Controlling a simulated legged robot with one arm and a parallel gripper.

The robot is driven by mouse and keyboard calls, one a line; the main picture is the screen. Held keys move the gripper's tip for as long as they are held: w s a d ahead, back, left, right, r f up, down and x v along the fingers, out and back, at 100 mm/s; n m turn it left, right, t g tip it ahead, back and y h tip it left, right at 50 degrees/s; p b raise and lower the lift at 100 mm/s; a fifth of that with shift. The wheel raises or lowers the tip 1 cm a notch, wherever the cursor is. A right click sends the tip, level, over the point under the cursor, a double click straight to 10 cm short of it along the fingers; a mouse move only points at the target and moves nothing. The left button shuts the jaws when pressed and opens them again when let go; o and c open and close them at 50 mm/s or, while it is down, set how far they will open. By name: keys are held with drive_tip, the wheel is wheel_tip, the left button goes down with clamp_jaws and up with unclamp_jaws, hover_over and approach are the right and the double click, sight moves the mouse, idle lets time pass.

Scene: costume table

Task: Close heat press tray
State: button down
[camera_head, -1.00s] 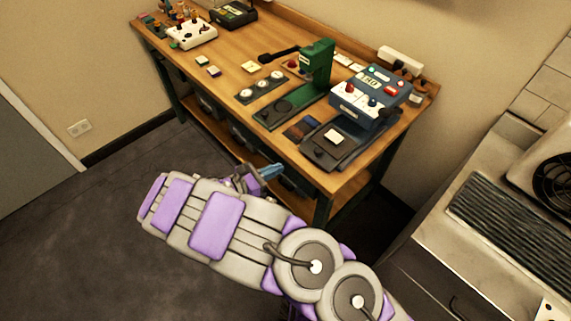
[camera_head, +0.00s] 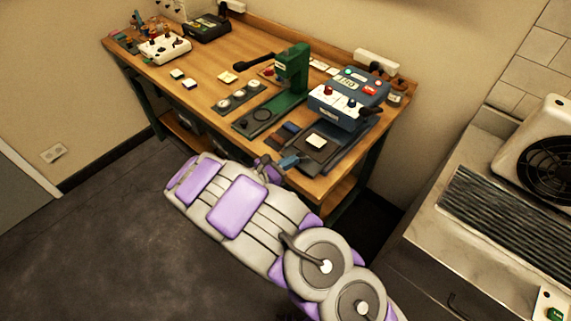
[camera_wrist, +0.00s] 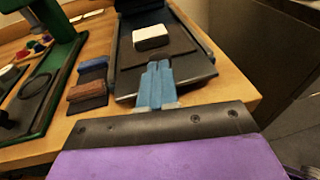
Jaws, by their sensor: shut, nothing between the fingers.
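The heat press (camera_head: 347,98) is a blue box with a display and knobs at the right end of the wooden table. Its dark tray (camera_head: 318,150) sticks out toward the front edge, with a small white block on a dark pad (camera_head: 316,141). The tray (camera_wrist: 195,68) and white block (camera_wrist: 151,37) also show in the wrist view. My gripper (camera_head: 289,162) is at the tray's front end; in the wrist view its blue fingers (camera_wrist: 158,78) are together and empty, overlapping the tray's near edge. I cannot tell whether they touch it.
A green press (camera_head: 292,72) stands left of the heat press. Brown and blue blocks (camera_wrist: 92,80) lie just left of the tray. A black and white fan unit (camera_head: 545,155) on a metal counter is at the right. The floor (camera_head: 90,230) in front is clear.

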sight(318, 139)
drive_tip(key=shift+d, duration=0.1)
drive_tip(key=x, duration=0.4)
drive_tip(key=w+r+p+x, duration=0.1)
drive_tip(key=x, duration=0.3)
drive_tip(key=a+r+x, duration=0.1)
drive_tip(key=x, duration=0.4)
drive_tip(key=shift+w+a, duration=0.15)
drive_tip(key=shift+w, duration=0.2)
drive_tip(key=shift+w+d, duration=0.2)
drive_tip(key=shift+w, duration=0.05)
drive_tip(key=shift+w+a+r, duration=0.1)
drive_tip(key=shift+r, duration=0.05)
drive_tip(key=shift+p, duration=0.35)
